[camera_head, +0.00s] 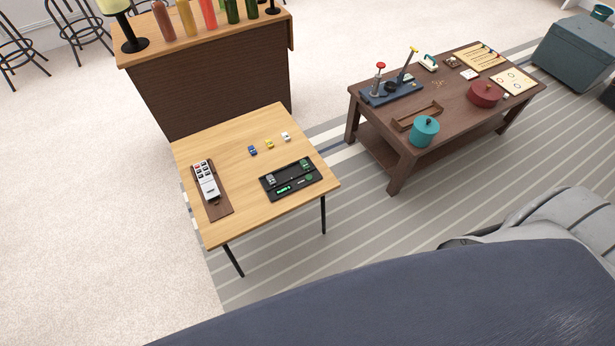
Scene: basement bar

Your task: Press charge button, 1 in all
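A black panel device (291,180) lies flat on the light wooden table, near its right front corner. It has green lit parts along its front strip, a small round green spot (309,177) at its right, and small grey and green pieces on top. I cannot tell which part is the charge button, as the labels are too small to read. Neither of my grippers is in view, and nothing covers the device.
A white remote-like object (207,180) on a brown board and small blue (252,150), yellow (269,144) and white (286,136) pieces share the wooden table (230,217). A bar counter (212,91) stands behind. A dark blue surface (400,305) fills the foreground.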

